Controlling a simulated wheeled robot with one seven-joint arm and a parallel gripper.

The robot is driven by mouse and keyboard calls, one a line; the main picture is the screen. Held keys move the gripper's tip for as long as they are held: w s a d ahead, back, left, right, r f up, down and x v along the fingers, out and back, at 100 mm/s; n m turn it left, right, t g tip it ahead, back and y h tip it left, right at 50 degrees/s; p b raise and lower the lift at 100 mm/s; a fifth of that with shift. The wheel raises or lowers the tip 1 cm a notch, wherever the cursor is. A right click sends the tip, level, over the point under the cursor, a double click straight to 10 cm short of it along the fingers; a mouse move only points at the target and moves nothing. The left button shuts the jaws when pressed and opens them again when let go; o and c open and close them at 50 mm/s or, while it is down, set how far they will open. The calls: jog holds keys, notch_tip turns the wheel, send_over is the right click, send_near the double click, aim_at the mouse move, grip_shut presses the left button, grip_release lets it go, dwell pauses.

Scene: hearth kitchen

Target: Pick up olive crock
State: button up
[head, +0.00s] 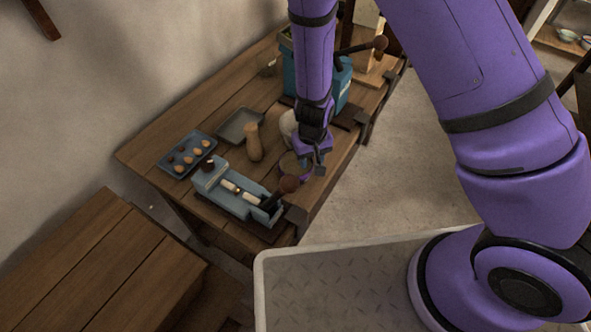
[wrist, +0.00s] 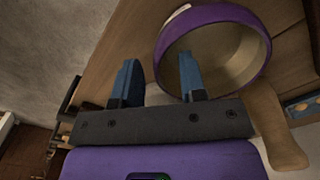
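The crock, purple outside with a beige inside, is large in the wrist view (wrist: 236,62), its mouth facing the camera. In the head view the crock (head: 290,162) stands on the wooden table near its front edge, partly hidden by my gripper (head: 317,163). I cannot tell whether either finger touches the crock.
A wooden pestle-like piece (head: 254,144) stands close to the crock. A blue-grey device (head: 228,198) is to the left in front. A grey dish (head: 233,132) and a tray of small round things (head: 170,166) lie behind. A teal machine (head: 343,82) stands farther back.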

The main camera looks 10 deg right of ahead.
jog(key=shift+f, duration=0.2)
grip_shut()
jog(key=shift+r, duration=0.1)
